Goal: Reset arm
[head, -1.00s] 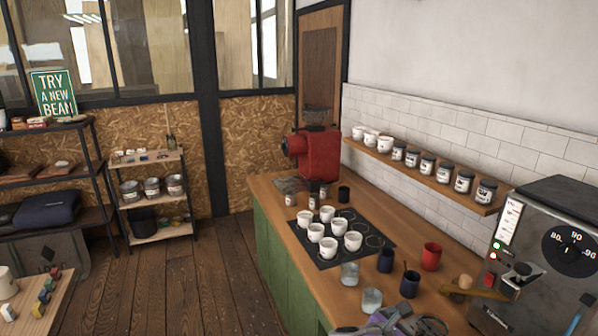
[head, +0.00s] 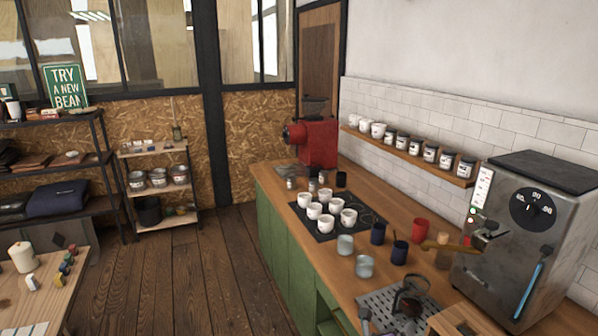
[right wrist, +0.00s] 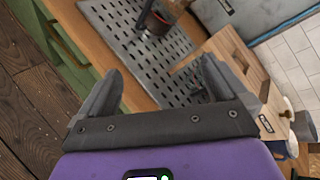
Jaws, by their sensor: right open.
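My right gripper (right wrist: 160,76) is open and empty in the right wrist view, with its two grey fingers spread apart. It is above the counter, near a perforated metal tray (right wrist: 125,42). Nothing is between the fingertips except the tray and counter seen beyond them. The right gripper does not show in the head view now. My left gripper is in no view.
The tray also shows in the head view (head: 376,300), with a dark vessel (head: 408,296) on it. A wooden box (right wrist: 246,66) is near the right finger. White cups (head: 325,223), glasses (head: 364,266) and the espresso machine (head: 490,265) crowd the counter. The floor (head: 175,285) is clear.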

